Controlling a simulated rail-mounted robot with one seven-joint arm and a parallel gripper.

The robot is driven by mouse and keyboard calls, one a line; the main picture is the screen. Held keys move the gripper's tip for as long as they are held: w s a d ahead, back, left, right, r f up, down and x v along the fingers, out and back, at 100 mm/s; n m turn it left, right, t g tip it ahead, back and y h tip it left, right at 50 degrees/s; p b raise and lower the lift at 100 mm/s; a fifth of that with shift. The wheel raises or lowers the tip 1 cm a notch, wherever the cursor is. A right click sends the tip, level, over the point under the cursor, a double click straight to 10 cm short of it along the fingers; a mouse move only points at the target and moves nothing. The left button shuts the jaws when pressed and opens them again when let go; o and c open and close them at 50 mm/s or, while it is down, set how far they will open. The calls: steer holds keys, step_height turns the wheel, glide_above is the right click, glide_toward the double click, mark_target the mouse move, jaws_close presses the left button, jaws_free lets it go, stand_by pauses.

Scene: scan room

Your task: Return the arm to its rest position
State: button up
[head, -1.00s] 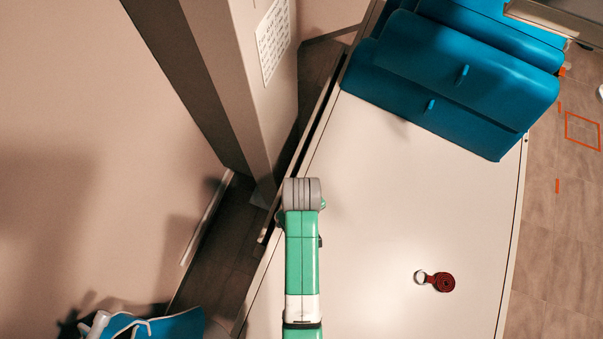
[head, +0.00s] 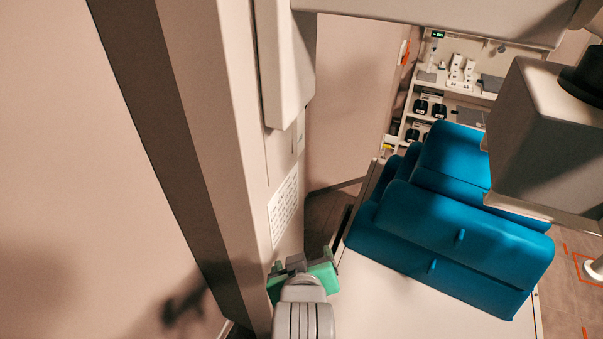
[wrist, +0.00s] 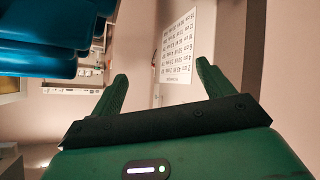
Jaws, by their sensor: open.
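My gripper (wrist: 163,80) shows in the wrist view with its two green fingers spread apart and nothing between them. A wall sheet with rows of printed marks (wrist: 178,45) lies beyond the fingers, apart from them. In the head view my gripper (head: 302,272) is at the bottom centre, close to the beige column (head: 225,130). My grey wrist joint partly hides it there, so the fingers are hard to make out. The same sheet (head: 284,207) shows on the column just above it.
Blue cushions (head: 460,240) lie on the white table (head: 400,305) to the right. They also show at upper left in the wrist view (wrist: 45,30). A large beige box-shaped unit (head: 550,130) hangs at right. Shelves (head: 460,85) stand at the back.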

step_height(320, 180, up, 17)
steer(key=m+t+p, duration=0.1)
steer(key=t, duration=0.4)
steer(key=s+r+m+t+p, duration=0.1)
steer(key=s+r+t, duration=0.3)
steer(key=r, duration=1)
steer(key=s+r+m+t+p, duration=0.1)
steer(key=s+r+t, duration=0.4)
steer(key=s+r, duration=0.5)
step_height(320, 180, up, 4)
steer(key=shift+a+r+m+p, duration=0.1)
steer(key=shift+a+m+p, duration=0.2)
steer(key=shift+p, duration=0.2)
steer(key=shift+w, duration=0.1)
